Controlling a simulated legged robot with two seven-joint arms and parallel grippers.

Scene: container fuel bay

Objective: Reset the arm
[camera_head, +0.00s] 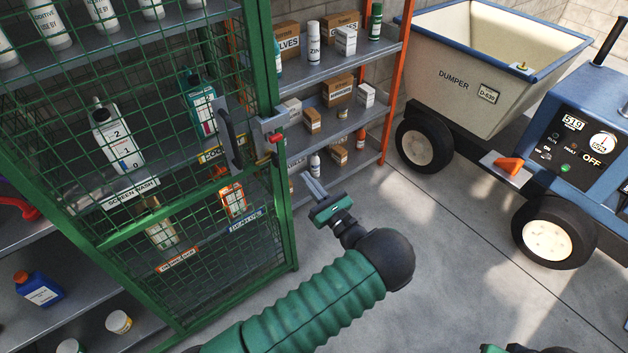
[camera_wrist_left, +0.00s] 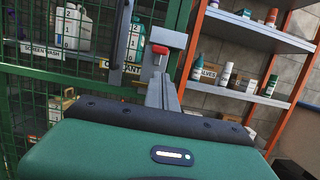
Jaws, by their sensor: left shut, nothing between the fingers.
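My left arm comes in from the bottom of the head view, with a ribbed green sleeve. Its gripper (camera_head: 312,186) is shut and empty, in the air in front of the green mesh cage door (camera_head: 180,225), just right of its edge. The shut fingers also show in the left wrist view (camera_wrist_left: 161,92), in line with the latch. The grey latch with a red button (camera_head: 272,134) sits above the gripper in the head view, apart from it. The door's dark handle (camera_head: 228,135) is beside the latch. A small part of my right arm shows at the bottom edge; its gripper cannot be made out.
Behind the mesh, shelves hold a white screen wash jug (camera_head: 118,138) and a teal bottle (camera_head: 203,105). An orange-framed shelf (camera_head: 368,68) with boxes stands behind. A dumper (camera_head: 465,75) and a blue machine (camera_head: 580,140) stand at right. The middle floor is clear.

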